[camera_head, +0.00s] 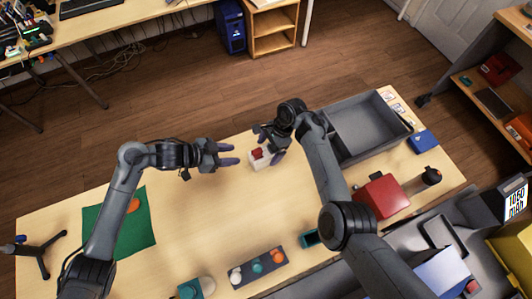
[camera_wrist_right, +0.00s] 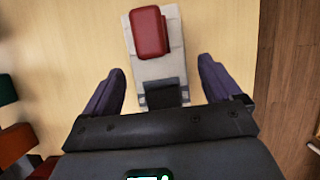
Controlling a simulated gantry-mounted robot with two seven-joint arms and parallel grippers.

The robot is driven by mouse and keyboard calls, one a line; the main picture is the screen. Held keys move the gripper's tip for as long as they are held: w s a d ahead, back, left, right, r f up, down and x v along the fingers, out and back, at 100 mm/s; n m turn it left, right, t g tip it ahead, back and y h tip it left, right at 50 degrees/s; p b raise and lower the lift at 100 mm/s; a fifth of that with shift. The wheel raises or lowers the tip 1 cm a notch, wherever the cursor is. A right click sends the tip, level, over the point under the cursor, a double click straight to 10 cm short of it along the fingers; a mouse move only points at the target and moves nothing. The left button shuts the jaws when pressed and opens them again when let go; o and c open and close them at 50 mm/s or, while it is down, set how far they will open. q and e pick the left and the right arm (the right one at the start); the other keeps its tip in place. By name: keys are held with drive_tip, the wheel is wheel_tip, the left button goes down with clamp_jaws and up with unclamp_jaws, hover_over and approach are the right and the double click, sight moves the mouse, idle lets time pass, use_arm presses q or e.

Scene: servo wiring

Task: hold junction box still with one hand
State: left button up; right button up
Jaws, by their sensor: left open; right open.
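A small white-grey box with a red block on top, which I take to be the junction box (camera_head: 260,163), sits on the wooden table near its far edge. It also shows in the right wrist view (camera_wrist_right: 160,68), with a dark part at its near end. My right gripper (camera_head: 270,145) is open over it; in the right wrist view its two fingers (camera_wrist_right: 160,85) stand on either side of the box's near end, with a gap on each side. My left gripper (camera_head: 236,154) is open and empty, left of the box, its fingers pointing at it and apart from it.
A grey bin (camera_head: 365,128) stands right of my right arm, with a red box (camera_head: 382,196) and a dark bottle (camera_head: 431,176) nearby. A green mat (camera_head: 140,228) lies at left. A tray with coloured knobs (camera_head: 258,268) is at the front. The table's middle is clear.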

sight(268, 151)
drive_tip(key=shift+x, duration=1.75)
